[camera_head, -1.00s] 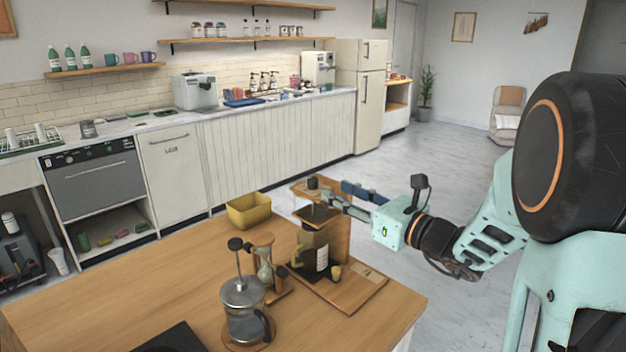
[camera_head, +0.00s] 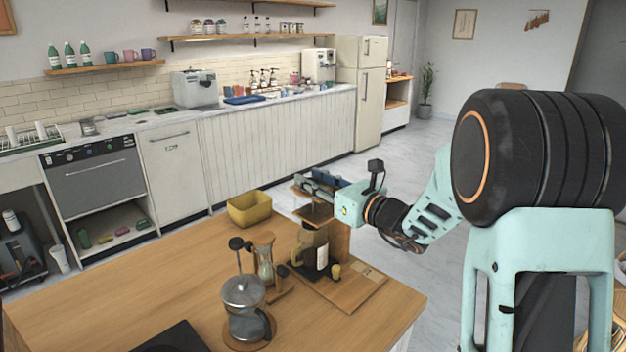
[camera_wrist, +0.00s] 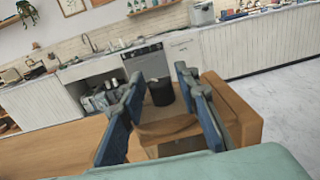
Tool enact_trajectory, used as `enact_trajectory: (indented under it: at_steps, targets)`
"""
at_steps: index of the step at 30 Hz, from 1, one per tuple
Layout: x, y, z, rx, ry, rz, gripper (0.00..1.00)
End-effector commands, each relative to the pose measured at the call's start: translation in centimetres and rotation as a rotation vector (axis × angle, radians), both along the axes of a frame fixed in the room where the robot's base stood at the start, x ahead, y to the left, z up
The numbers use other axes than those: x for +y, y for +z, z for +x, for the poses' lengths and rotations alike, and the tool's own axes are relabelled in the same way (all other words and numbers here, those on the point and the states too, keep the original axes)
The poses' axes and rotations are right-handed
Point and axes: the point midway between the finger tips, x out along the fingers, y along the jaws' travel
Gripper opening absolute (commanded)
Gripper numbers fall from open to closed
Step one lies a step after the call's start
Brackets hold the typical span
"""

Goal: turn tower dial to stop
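The wooden coffee tower (camera_head: 342,240) stands on the counter's right part, with a glass server (camera_head: 314,262) under its top arm. In the wrist view the black cylindrical dial (camera_wrist: 162,92) sits upright on the tower's rounded wooden top (camera_wrist: 165,128). My gripper (camera_head: 308,182) is at the tower's top in the head view, where its fingers largely hide the dial. In the wrist view my gripper (camera_wrist: 158,82) is open, with one blue-grey finger on each side of the dial. Gaps show on both sides; I see no contact.
A yellow bin (camera_head: 249,209) stands behind and left of the tower. An hourglass stand (camera_head: 265,262) and a French press (camera_head: 244,305) stand to its left. A dark flat item (camera_head: 174,338) lies at the front edge. The counter's left part (camera_head: 120,290) is clear.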

Motion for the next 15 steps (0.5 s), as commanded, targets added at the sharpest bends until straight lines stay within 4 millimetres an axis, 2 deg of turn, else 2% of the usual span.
enact_trajectory:
  at_steps: [1,7,15]
  targets:
    - [-0.01,0.01,-0.01,0.000,0.000,0.000,0.21]
    - [-0.02,0.01,-0.02,0.000,0.000,0.000,0.00]
    - [-0.08,0.06,0.03,-0.001,0.014,-0.001,0.00]
